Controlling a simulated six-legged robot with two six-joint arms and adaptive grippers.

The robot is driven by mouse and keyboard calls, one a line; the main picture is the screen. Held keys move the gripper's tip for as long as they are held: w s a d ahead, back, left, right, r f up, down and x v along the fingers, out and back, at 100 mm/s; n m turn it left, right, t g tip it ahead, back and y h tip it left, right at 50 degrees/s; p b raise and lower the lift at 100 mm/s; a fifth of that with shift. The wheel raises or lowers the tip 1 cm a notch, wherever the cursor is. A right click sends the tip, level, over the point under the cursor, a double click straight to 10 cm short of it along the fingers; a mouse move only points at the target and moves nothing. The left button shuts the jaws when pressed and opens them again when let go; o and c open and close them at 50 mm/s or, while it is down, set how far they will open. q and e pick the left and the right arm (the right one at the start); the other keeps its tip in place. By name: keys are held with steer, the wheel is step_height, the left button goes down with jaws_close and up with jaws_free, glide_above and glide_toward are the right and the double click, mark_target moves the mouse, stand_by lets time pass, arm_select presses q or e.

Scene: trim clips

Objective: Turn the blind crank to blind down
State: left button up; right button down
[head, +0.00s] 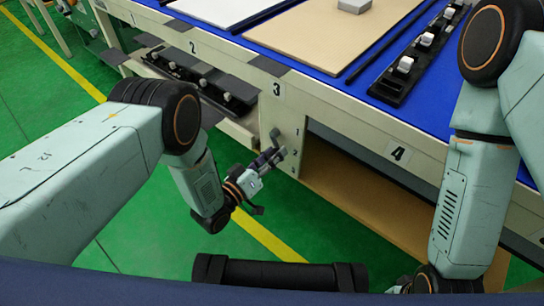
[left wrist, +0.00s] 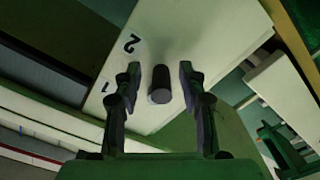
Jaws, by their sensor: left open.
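The blind crank shows in the left wrist view as a dark round knob (left wrist: 161,84) standing out from a pale panel (left wrist: 125,75) marked 1 and 2. My left gripper (left wrist: 158,80) is open, with one finger on each side of the knob and a visible gap to each. In the head view my left gripper (head: 275,156) is close to the table's front panel, below the 3 label; it hides much of the crank there. The blind itself cannot be made out. My right arm comes down at the right; its gripper is mostly cut off at the bottom edge.
The blue-topped table (head: 325,57) carries a tan board (head: 335,35), a white board (head: 225,8) and a black strip with pale clips (head: 405,65). A shelf with a black clip rack (head: 200,80) sits at the left. An open bay (head: 350,190) lies under label 4.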

arm_select(q)
steer(key=shift+w, duration=0.15)
steer(key=shift+c, duration=1.4)
jaws_close()
steer(key=shift+f, duration=0.1)
steer(key=m, duration=0.2)
steer(key=a, duration=0.1)
steer(key=shift+w+f+m, duration=0.2)
steer(key=shift+w+m, duration=0.05)
steer(key=shift+m, duration=0.15)
steer(key=shift+w+a+m, duration=0.25)
steer(key=shift+a+m, duration=0.05)
steer(key=shift+m, duration=0.7)
steer(key=shift+w+a+m, duration=0.2)
steer(key=shift+a+m, duration=0.1)
steer(key=shift+m, duration=0.7)
